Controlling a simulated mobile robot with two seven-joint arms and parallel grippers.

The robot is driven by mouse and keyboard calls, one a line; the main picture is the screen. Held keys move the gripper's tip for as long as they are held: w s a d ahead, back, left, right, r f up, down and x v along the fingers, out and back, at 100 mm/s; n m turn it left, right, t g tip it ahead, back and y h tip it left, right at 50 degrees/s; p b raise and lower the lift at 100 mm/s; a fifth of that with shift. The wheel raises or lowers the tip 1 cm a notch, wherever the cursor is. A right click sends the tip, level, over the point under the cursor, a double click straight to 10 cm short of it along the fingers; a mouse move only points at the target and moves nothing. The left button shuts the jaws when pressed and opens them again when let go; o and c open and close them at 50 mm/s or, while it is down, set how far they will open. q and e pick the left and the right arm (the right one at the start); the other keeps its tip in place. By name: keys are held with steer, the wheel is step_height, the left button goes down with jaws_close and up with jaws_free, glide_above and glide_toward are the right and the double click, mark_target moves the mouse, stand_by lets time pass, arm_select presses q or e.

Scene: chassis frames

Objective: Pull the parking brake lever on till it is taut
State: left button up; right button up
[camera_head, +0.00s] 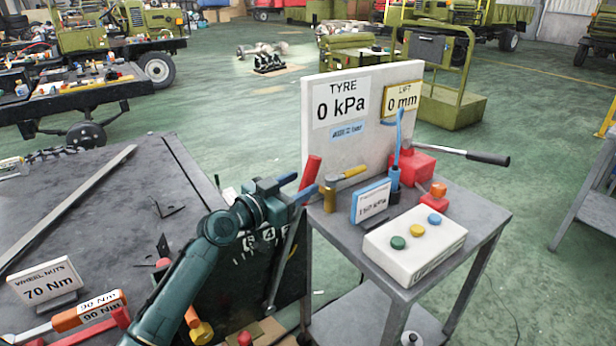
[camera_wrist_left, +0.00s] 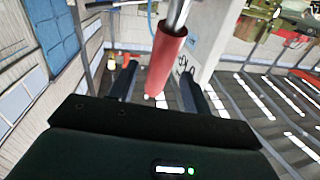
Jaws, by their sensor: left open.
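The lever (camera_head: 284,262) is a thin grey bar that leans up and right in front of a dark panel with white marks. Its red grip (camera_head: 311,171) shows just beyond my left gripper (camera_head: 299,187). In the left wrist view the red grip (camera_wrist_left: 164,62) with its metal shaft lies between the two dark fingers of my left gripper (camera_wrist_left: 161,92). The fingers are open and stand apart on either side of it. I cannot tell whether either finger touches the grip. The middle of the lever is partly hidden by the gripper. My right gripper is not in view.
A grey table (camera_head: 483,212) right of the lever holds a white button box (camera_head: 415,243), a red jack (camera_head: 412,167) and a yellow-handled tool (camera_head: 340,180). A white sign board (camera_head: 345,138) stands behind. A dark bench (camera_head: 95,215) lies left.

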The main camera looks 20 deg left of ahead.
mark_target(303, 183)
arm_select(q)
steer(key=shift+x, duration=1.7)
jaws_close()
